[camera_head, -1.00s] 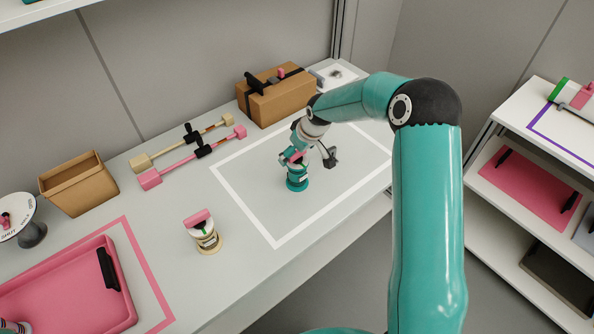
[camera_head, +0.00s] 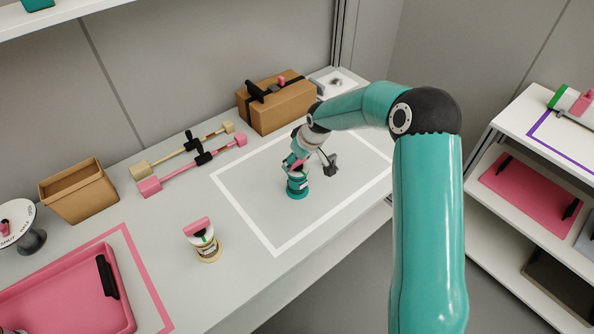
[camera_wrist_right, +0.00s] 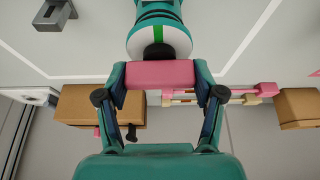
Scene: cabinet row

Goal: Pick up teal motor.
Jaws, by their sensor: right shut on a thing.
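The teal motor (camera_head: 297,186) stands upright inside the white outlined rectangle on the counter, with a pink block on its top. My right gripper (camera_head: 301,165) is at its top, reaching in from above and to the right. In the right wrist view, the teal motor (camera_wrist_right: 157,22) shows its white top face with a green stripe and black centre. The fingers of my right gripper (camera_wrist_right: 160,75) are shut on the pink block at its top. The motor's base appears to rest on the counter. My left gripper is not in view.
A cream motor (camera_head: 206,243) with a pink top stands to the left. Two bar-shaped tools (camera_head: 192,167) lie behind, near a cardboard box (camera_head: 275,106) and an open brown bin (camera_head: 78,191). A pink tray (camera_head: 70,295) is at lower left. Shelves (camera_head: 530,185) stand at right.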

